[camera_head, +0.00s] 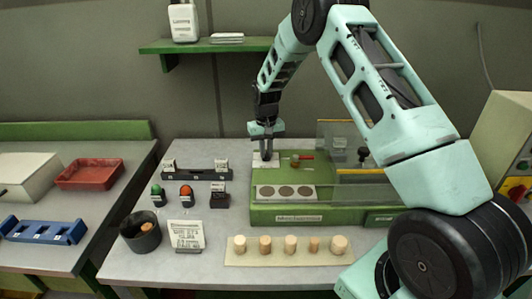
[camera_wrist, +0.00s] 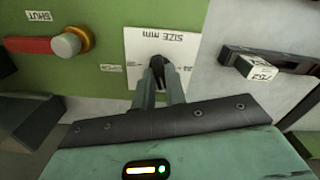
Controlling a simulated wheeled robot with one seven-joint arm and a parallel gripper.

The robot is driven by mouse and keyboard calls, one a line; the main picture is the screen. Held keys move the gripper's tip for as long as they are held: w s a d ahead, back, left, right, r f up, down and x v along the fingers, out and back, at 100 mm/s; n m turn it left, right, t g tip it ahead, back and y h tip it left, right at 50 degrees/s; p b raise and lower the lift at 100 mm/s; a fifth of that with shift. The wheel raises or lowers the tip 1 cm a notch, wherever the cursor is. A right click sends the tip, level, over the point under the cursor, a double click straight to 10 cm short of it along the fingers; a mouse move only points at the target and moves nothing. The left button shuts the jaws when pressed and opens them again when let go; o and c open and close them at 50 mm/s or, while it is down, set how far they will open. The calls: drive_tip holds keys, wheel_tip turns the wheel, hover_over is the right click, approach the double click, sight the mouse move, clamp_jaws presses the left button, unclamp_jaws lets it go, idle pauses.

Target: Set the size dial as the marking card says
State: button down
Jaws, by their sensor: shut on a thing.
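The size dial's white plate (camera_head: 264,160) is on the left end of the green machine's top. In the wrist view the plate (camera_wrist: 138,42) reads "SIZE mm" upside down. My gripper (camera_head: 267,155) is above the plate, fingers pointing down. In the wrist view my gripper (camera_wrist: 159,78) is shut on the dark dial knob (camera_wrist: 157,64); the fingers hide most of the scale, so I cannot read the setting. The marking card (camera_head: 186,235) stands on the front of the bench, with text too small to read surely.
The green machine (camera_head: 285,214) has a red lever (camera_head: 306,157) and a clear guard on top. In front lies a board (camera_head: 250,258) with several corks. A dark cup (camera_head: 140,232), green and orange buttons (camera_head: 186,191) and a black rack (camera_head: 196,174) stand left.

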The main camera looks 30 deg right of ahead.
sight(266, 153)
drive_tip(key=n, duration=0.3)
drive_tip(key=shift+n, duration=0.4)
drive_tip(key=n, duration=0.3)
drive_tip(key=shift+r+n+b, duration=0.1)
drive_tip(key=shift+n+b, duration=0.2)
drive_tip(key=shift+b, duration=0.05)
drive_tip(key=n, duration=0.3)
drive_tip(key=shift+n, duration=0.3)
drive_tip(key=shift+n+p, duration=0.3)
drive_tip(key=shift+n, duration=1.3)
drive_tip(key=shift+w, duration=0.1)
drive_tip(key=c, duration=1.4)
unclamp_jaws()
drive_tip(key=shift+c, duration=0.2)
wheel_tip(266, 153, up, 17)
drive_tip(key=b, duration=0.3)
drive_tip(key=shift+r, duration=0.15)
